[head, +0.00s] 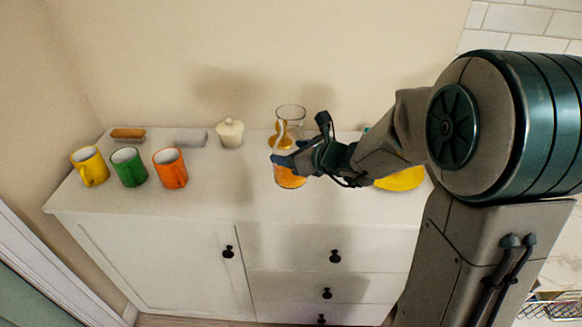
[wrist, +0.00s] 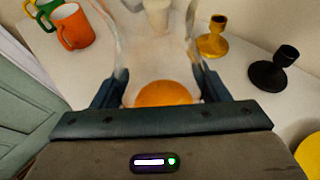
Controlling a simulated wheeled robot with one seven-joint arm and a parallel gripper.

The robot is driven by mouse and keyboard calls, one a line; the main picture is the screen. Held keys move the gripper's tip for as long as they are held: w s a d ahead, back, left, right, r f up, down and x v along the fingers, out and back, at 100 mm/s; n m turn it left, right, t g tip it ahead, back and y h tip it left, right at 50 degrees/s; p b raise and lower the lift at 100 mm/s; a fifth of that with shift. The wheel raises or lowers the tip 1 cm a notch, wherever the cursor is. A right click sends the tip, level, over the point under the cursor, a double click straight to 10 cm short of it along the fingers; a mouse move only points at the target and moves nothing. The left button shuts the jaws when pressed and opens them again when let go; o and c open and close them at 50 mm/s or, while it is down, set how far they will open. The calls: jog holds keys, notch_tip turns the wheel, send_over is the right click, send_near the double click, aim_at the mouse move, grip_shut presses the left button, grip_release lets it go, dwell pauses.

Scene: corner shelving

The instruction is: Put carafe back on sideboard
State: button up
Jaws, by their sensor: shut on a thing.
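The glass carafe (head: 290,181) with orange liquid in its bottom is upright over the sideboard top (head: 225,200), right of the mugs. My gripper (head: 278,162) reaches in from the right and is shut on the carafe's body. In the wrist view the carafe (wrist: 158,50) fills the middle, with the fingers on both sides of it. I cannot tell for certain whether its base touches the sideboard. My arm hides part of the sideboard's right side.
Yellow (head: 91,167), green (head: 129,167) and orange (head: 170,168) mugs stand left. Behind are a brown brush-like block (head: 128,134), grey block (head: 190,138) and lidded cream jar (head: 230,133). Yellow (wrist: 213,42) and black (wrist: 268,75) candlesticks stand near the carafe. A yellow item (head: 402,180) is right.

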jog(key=shift+a+f+b, duration=0.15)
jog(key=shift+f+b, duration=0.15)
jog(key=shift+f, duration=1.7)
jog(key=shift+f+b, duration=0.2)
jog(key=shift+b, duration=0.1)
jog(key=o, duration=1.8)
jog(key=shift+r, duration=0.1)
